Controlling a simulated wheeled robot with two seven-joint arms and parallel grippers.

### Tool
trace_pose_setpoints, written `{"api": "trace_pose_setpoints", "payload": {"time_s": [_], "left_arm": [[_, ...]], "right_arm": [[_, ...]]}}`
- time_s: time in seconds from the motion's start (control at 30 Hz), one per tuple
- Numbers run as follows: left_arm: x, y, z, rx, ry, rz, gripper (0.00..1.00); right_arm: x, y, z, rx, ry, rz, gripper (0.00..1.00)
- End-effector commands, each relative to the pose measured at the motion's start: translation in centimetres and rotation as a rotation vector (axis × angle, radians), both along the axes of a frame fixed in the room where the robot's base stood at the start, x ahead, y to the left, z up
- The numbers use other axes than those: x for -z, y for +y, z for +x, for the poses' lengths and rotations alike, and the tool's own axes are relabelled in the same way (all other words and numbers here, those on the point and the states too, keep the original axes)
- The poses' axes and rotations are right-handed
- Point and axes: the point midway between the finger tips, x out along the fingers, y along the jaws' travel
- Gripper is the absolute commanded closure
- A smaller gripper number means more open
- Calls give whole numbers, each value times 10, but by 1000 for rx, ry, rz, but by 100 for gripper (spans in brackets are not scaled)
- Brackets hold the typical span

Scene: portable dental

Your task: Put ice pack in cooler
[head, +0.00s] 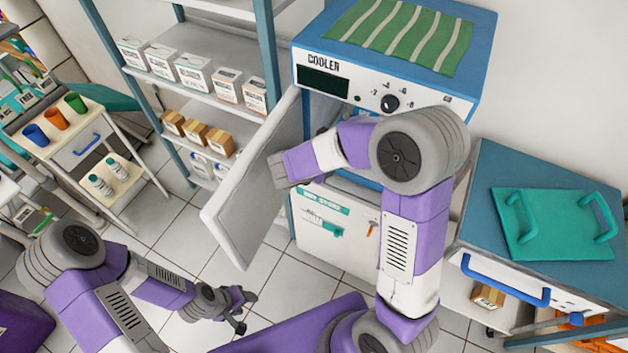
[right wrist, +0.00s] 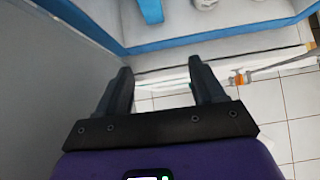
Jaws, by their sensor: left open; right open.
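The cooler (head: 318,50), a blue and white cabinet with a dial panel, stands at the back centre. Its white door (head: 238,205) hangs open to the left. My right gripper (head: 275,170) is at the door's inner side, in front of the opening. In the right wrist view, its two dark fingers (right wrist: 163,88) are apart with nothing held between them. A small blue piece (right wrist: 150,10) and white shapes show inside the cooler there; I cannot tell what they are. My left gripper (head: 244,310) is open and empty, low over the floor. I cannot make out an ice pack.
A shelf rack (head: 205,104) with boxes stands left of the cooler. A white cart (head: 75,152) with cups is at far left. A blue cabinet (head: 480,195) with a green tray (head: 550,230) stands at right. Tiled floor (head: 215,262) is clear below the door.

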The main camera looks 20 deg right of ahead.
Motion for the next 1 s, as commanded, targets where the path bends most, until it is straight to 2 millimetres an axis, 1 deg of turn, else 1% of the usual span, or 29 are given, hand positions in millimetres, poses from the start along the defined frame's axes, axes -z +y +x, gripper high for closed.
{"api": "trace_pose_setpoints", "payload": {"time_s": [0.07, 0.1, 0.17, 0.2, 0.27, 0.3, 0.37, 0.4, 0.47, 0.5, 0.53, 0.6, 0.7, 0.8, 0.83, 0.9, 1.0], "left_arm": [[0, 0, 0, 0, 0, 0, 49], [0, 0, 0, 0, 0, 0, 49], [0, 0, 0, 0, 0, 0, 49], [0, 0, 0, 0, 0, 0, 49], [0, 0, 0, 0, 0, 0, 49], [0, 0, 0, 0, 0, 0, 49], [0, 0, 0, 0, 0, 0, 49], [0, 0, 0, 0, 0, 0, 49], [0, 0, 0, 0, 0, 0, 49], [0, 0, 0, 0, 0, 0, 49], [0, 0, 0, 0, 0, 0, 49], [0, 0, 0, 0, 0, 0, 49], [0, 0, 0, 0, 0, 0, 49], [0, 0, 0, 0, 0, 0, 49], [0, 0, 0, 0, 0, 0, 49], [0, 0, 0, 0, 0, 0, 49], [0, 0, 0, 0, 0, 0, 49]], "right_arm": [[31, 6, -18, 67, 57, 95, 32], [52, 12, -32, 126, 98, 173, 32], [88, 25, -59, 256, 164, 315, 32], [111, 37, -79, 365, 209, 420, 32], [141, 58, -110, 567, 267, 575, 32], [157, 72, -129, 714, 295, 668, 32], [176, 92, -151, 951, 320, 794, 32], [186, 104, -163, 1119, 323, 865, 32], [200, 119, -176, 1376, 309, 950, 32], [208, 126, -183, 1545, 287, 991, 32], [213, 130, -186, 1667, 261, 1016, 32], [225, 133, -192, 1926, 186, 1048, 32], [238, 130, -197, 2207, 65, 1052, 32], [247, 124, -201, 2374, -35, 1041, 32], [248, 122, -202, 2405, -58, 1039, 32], [251, 120, -202, 2448, -89, 1034, 32], [251, 119, -202, 2460, -100, 1033, 32]]}}
